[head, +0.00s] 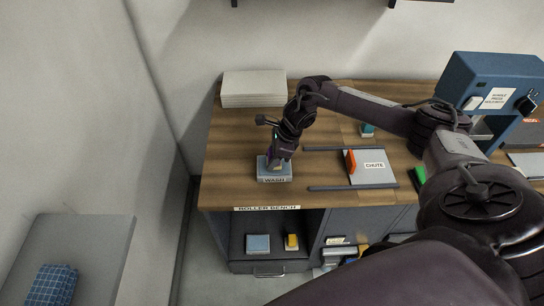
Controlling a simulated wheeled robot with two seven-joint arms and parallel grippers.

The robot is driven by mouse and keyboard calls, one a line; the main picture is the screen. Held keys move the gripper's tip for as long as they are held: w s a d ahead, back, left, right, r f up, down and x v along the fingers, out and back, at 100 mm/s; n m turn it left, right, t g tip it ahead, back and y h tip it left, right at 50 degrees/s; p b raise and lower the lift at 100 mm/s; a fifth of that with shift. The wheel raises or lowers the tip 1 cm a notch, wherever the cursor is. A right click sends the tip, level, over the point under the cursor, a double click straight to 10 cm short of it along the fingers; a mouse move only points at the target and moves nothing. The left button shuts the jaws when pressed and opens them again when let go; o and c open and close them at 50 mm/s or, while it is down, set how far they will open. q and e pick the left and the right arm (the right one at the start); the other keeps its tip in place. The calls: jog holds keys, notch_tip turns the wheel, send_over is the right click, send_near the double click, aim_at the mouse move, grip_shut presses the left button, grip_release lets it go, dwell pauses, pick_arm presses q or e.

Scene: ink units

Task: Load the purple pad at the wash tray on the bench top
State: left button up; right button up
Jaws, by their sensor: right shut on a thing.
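The wash tray (275,179) is a small blue-grey block with a WASH label at the front left of the wooden bench top (232,140). My right gripper (274,160) points down over it, its fingertips at the tray. It is shut on the purple pad (271,155), of which only a small purple patch shows between the dark fingers. The gripper hides most of the pad, and I cannot tell whether it touches the tray. My left gripper is out of view.
A paper stack (253,88) lies behind. Right of the tray are the grey CHUTE plate (376,178) with an orange piece (350,161), a teal piece (367,130), a green piece (419,177) and a blue press (480,72). An open shelf below holds a blue block (258,243).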

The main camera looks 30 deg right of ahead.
jog(key=shift+s+f, duration=0.1)
jog(key=shift+r+p, duration=0.45)
jog(key=shift+r, duration=0.4)
jog(key=shift+r+p, duration=1.25)
jog(key=shift+r, duration=1.5)
